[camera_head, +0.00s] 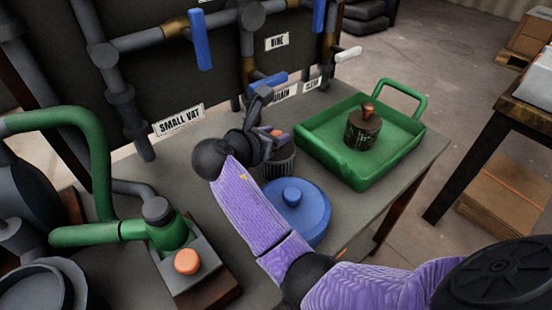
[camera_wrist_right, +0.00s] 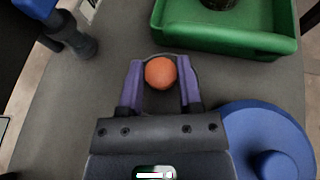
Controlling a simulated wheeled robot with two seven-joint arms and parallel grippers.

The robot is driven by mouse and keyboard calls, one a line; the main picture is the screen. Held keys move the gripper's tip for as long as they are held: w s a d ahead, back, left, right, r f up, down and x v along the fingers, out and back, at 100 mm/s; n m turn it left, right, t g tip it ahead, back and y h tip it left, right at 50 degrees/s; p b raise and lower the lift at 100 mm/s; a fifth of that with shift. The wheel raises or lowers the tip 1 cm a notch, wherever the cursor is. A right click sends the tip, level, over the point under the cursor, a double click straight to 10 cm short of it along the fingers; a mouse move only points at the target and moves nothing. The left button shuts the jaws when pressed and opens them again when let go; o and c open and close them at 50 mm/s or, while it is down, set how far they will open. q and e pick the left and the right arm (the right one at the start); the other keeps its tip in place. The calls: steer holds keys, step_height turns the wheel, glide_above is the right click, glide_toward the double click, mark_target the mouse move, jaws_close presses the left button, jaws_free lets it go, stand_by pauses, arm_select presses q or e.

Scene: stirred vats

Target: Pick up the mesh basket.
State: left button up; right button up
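The mesh basket (camera_head: 279,164) is a small dark cylinder standing on the grey table, between the blue lid and the green tray. An orange ball-like top (camera_head: 277,132) shows above it. My right gripper (camera_head: 268,138) is at the top of the basket and hides part of it. In the right wrist view the fingers (camera_wrist_right: 160,75) stand apart on either side of the orange ball (camera_wrist_right: 160,73), with narrow gaps. A dark rim curves just beyond the fingertips. I cannot tell whether the fingers touch the basket. My left gripper is out of view.
A blue round lid (camera_head: 308,217) lies close to the basket. A green tray (camera_head: 392,168) holding a rusty weight (camera_head: 363,132) is to its right. Pipes with blue valve handles (camera_head: 200,40) rise behind. A green-piped device with an orange button (camera_head: 187,262) stands at left.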

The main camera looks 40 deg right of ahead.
jaws_close()
steer(key=shift+r, duration=0.1)
